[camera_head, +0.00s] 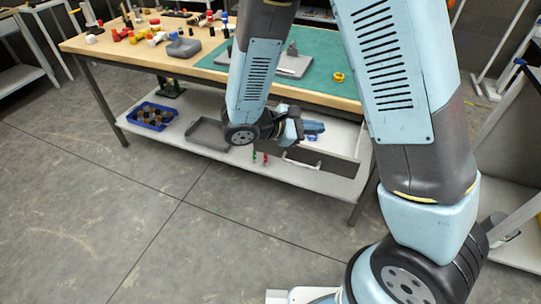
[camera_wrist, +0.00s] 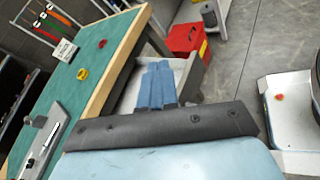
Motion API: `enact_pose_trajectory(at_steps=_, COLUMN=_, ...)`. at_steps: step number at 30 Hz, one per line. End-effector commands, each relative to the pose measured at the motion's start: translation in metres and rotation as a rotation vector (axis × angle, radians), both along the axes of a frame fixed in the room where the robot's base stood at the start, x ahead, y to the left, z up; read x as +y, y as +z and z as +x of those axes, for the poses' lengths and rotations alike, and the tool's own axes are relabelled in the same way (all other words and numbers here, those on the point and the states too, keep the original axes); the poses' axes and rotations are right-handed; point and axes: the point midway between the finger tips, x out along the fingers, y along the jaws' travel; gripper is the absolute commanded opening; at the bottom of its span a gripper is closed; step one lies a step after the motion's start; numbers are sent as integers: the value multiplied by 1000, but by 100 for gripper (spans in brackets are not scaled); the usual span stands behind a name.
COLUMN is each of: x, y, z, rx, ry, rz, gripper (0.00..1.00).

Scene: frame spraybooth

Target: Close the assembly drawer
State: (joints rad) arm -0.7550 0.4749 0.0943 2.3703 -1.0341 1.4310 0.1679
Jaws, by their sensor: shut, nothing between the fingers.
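The assembly drawer (camera_head: 335,168) is under the workbench top, in front of and above the lower shelf. Its grey front with a pale handle (camera_head: 299,161) faces the open floor, and it appears pulled out. In the wrist view a grey drawer wall (camera_wrist: 192,76) and a pale inside show beside the bench edge. My gripper (camera_head: 314,128) has blue fingers, shut and empty, at the drawer's upper edge. The fingers (camera_wrist: 158,70) overlap the drawer in the wrist view; I cannot tell whether they touch it. My arm hides part of the bench and drawer.
The wooden workbench (camera_head: 140,52) carries a green mat (camera_head: 325,65), a yellow ring (camera_head: 338,77) and several small parts. The lower shelf holds a blue bin (camera_head: 152,116) and a grey tray (camera_head: 208,134). A red box (camera_wrist: 186,40) stands beyond the drawer. The floor in front is clear.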

Motion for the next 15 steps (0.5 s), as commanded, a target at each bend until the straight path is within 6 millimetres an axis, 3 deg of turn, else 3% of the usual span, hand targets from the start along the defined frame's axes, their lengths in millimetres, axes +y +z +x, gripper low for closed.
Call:
enact_pose_trajectory(at_steps=8, x=60, y=-58, z=0, rx=44, ry=302, rz=-220, gripper=0)
enact_pose_trajectory(at_steps=15, x=112, y=-116, z=-15, rx=61, ry=576, rz=-379, gripper=0)
